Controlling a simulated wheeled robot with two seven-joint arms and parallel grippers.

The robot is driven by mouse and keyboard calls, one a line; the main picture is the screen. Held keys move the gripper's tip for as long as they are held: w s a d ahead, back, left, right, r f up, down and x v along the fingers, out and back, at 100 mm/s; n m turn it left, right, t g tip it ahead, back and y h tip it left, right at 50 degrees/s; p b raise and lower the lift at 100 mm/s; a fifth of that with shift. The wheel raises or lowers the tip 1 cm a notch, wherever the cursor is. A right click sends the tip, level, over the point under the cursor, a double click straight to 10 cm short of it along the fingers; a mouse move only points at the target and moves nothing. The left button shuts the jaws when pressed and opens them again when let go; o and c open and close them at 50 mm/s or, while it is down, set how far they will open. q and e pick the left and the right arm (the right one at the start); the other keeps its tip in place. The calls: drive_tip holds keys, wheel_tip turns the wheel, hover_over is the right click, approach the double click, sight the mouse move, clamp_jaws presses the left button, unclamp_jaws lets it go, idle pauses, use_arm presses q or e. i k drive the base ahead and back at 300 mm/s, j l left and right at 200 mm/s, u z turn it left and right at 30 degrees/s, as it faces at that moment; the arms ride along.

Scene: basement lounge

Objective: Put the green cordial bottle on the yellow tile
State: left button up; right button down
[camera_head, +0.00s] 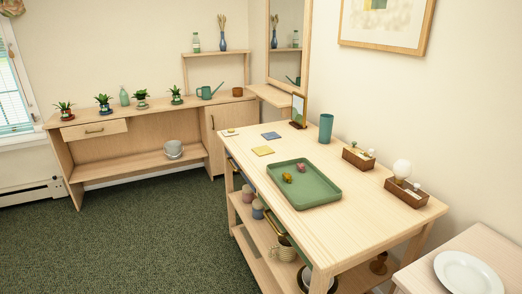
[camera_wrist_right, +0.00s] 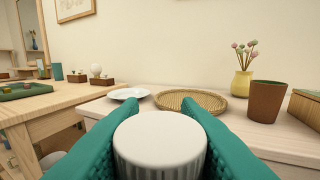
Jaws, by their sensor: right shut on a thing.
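The yellow tile (camera_head: 263,150) lies flat on the wooden table's far left part in the head view, with nothing on it. My right gripper (camera_wrist_right: 155,106) shows in the right wrist view, its teal fingers shut on a white ribbed cap (camera_wrist_right: 160,142). What is below the cap is hidden, so I cannot see its colour. A green bottle (camera_head: 124,97) stands on the sideboard, and a pale bottle with a light cap (camera_head: 196,43) stands on the wall shelf. Neither gripper shows in the head view.
A blue tile (camera_head: 271,135) and a white tile (camera_head: 230,132) lie near the yellow one. A green tray (camera_head: 318,194) with small items, a teal cup (camera_head: 326,128) and two brown boxes share the table. A side table holds a white plate (camera_head: 468,272), wicker tray (camera_wrist_right: 180,101) and brown cup (camera_wrist_right: 265,98).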

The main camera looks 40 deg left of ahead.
sight(263, 149)
drive_tip(key=i+j, duration=0.1)
drive_tip(key=j, duration=0.65)
drive_tip(key=i+j, duration=0.1)
drive_tip(key=j, duration=0.7)
drive_tip(key=i+j, duration=0.15)
drive_tip(key=j, duration=0.6)
drive_tip(key=i+j+z, duration=0.1)
drive_tip(key=j, duration=1.45)
drive_tip(key=i, duration=0.05)
